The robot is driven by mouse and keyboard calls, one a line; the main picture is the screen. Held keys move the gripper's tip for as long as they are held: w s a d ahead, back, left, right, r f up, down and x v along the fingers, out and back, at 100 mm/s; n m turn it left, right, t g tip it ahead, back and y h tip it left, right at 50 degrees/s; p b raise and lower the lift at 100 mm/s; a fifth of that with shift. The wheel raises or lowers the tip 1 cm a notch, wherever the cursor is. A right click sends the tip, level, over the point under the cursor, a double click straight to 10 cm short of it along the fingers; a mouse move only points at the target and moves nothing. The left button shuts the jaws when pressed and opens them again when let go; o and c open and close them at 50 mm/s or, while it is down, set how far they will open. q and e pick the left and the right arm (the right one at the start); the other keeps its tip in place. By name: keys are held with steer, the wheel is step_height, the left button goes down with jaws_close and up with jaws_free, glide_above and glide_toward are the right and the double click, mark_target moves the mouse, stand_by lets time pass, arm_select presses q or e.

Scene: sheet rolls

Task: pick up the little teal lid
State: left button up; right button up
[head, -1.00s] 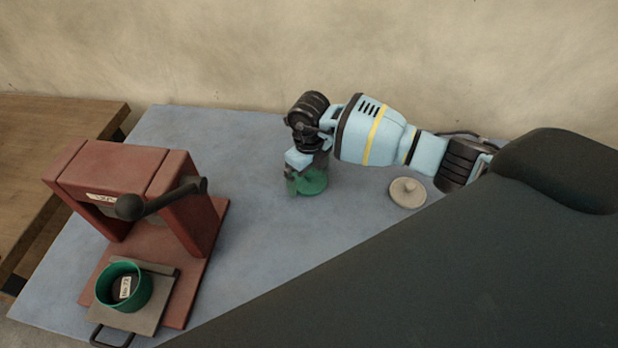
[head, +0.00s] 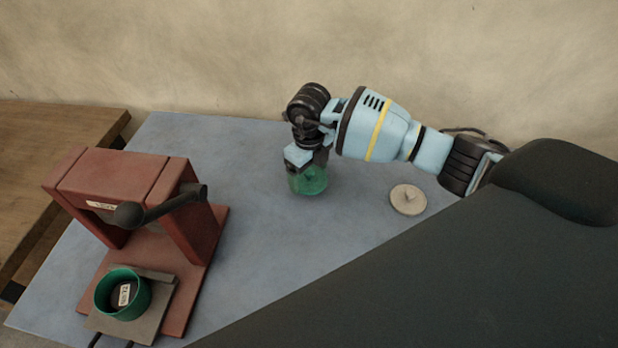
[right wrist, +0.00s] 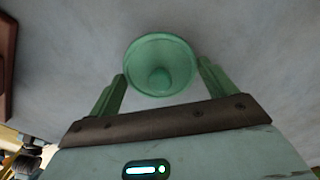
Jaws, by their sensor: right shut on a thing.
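The little teal lid (head: 309,185) is a round green disc at the table's back middle, partly hidden under my right gripper (head: 307,172). In the right wrist view the lid (right wrist: 160,62) shows a raised rim and a round knob at its centre. The fingers of my right gripper (right wrist: 162,86) stand on either side of it, shut on the lid. Whether the lid touches the table is hard to tell. My left gripper is not in view.
A red-brown press (head: 125,185) with a black lever stands at the left. A green cup (head: 142,297) with a label inside sits on its grey plate. A pale round lid (head: 408,199) lies right of my gripper. The blue-grey table (head: 255,260) is clear in the middle.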

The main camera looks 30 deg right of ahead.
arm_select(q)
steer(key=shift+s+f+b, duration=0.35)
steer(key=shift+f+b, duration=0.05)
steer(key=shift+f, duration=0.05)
arm_select(e)
steer(key=s+a, duration=0.2)
steer(key=a, duration=0.3)
steer(key=s+a+r, duration=0.1)
steer(key=s+a, duration=0.1)
steer(key=a, duration=0.3)
steer(key=s+a, duration=0.2)
steer(key=a, duration=0.2)
steer(key=shift+s+a+r, duration=0.1)
steer(key=shift+a+r, duration=0.15)
steer(key=shift+a, duration=0.15)
steer(key=shift+s, duration=0.1)
